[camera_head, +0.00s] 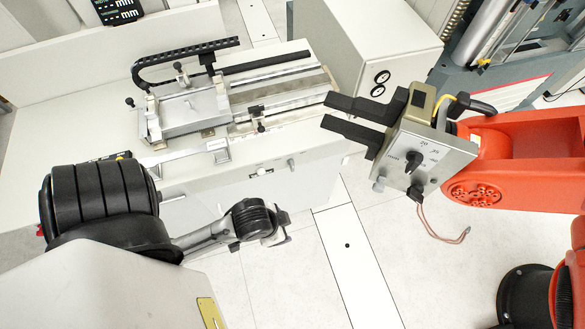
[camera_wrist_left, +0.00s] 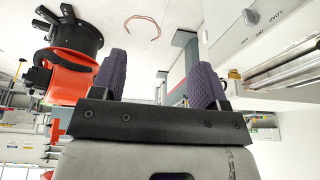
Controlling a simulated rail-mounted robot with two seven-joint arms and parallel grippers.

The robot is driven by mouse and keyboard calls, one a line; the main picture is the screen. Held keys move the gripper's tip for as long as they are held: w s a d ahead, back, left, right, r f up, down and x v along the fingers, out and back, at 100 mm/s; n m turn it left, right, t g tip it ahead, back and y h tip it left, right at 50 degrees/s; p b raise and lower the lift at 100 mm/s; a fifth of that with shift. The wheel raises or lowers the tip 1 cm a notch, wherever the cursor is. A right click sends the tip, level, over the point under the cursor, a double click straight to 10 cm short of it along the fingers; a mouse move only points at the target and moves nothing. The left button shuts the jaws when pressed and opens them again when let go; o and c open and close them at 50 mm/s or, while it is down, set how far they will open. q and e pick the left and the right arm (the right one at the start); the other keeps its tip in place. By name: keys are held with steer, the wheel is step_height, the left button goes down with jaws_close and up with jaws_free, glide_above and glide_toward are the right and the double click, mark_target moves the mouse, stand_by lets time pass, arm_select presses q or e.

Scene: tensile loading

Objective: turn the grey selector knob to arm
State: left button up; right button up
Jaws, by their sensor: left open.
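A small grey knob (camera_wrist_left: 250,17) sits on a pale panel at the upper right of the left wrist view, with small dark lettering beside it. In the head view a small pale knob (camera_head: 262,171) on the bench's front face looks like the same one; its setting is too small to read. My left gripper (camera_head: 283,230) is in front of and below that face, apart from it. In the left wrist view its purple fingers (camera_wrist_left: 160,78) are spread with nothing between them, and the knob lies to their upper right. My right gripper is not in view.
The bench top carries a metal slide fixture (camera_head: 190,112) and a black cable chain (camera_head: 190,52). At right, an orange arm (camera_head: 535,145) reaches in, with a grey box (camera_head: 430,160) bearing a black dial and two black prongs. Pale floor (camera_head: 300,270) is clear below.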

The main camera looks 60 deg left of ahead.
arm_select(q)
steer(key=w+f+t+b, duration=0.1)
steer(key=w+f+b, duration=0.2)
steer(key=f+b, duration=0.3)
steer(key=w+f+t+b, duration=0.1)
steer(key=w+f+b, duration=0.3)
steer(key=f+b, duration=0.2)
steer(key=w+d+f+b, duration=0.1)
steer(key=w+f+b, duration=0.2)
steer(key=f+b, duration=0.3)
steer(key=shift+w+t+b, duration=0.15)
steer(key=shift+t+b, duration=0.25)
steer(key=shift+b, duration=1.6)
steer(key=c, duration=0.4)
steer(key=n+g+y+b, duration=0.3)
steer(key=n+y+b, duration=1.5)
steer(key=b, duration=0.2)
glide_toward(293, 168)
steer(key=b+x, duration=0.1)
steer(key=x, duration=1)
steer(key=shift+r, duration=0.2)
steer(key=shift+c, duration=0.2)
steer(key=shift+c, duration=0.4)
steer(key=c, duration=0.6)
